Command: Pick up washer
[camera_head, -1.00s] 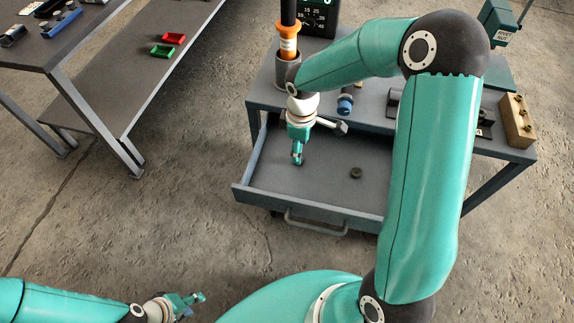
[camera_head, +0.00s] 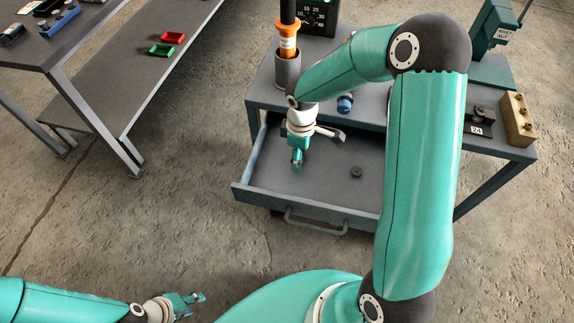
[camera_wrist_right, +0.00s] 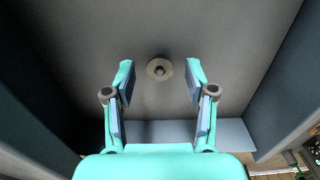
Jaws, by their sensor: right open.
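A round grey washer-like disc (camera_wrist_right: 160,69) with a dark centre lies on the drawer floor in the right wrist view. My right gripper (camera_wrist_right: 160,75) is open, with the disc in the gap between its fingertips in that picture. Its height above the floor is hard to judge. In the head view my right gripper (camera_head: 297,164) points down over the open drawer (camera_head: 325,192). A small dark round piece (camera_head: 356,171) lies to its right there; I cannot tell whether it is the same disc. My left gripper (camera_head: 192,300) is at the lower left, away from the drawer, its jaws unclear.
Drawer walls surround the right gripper. The cart top (camera_head: 375,98) above carries a grey cup with an orange-banded tool (camera_head: 287,40), a blue-ended part (camera_head: 345,103) and a wooden block (camera_head: 517,119).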

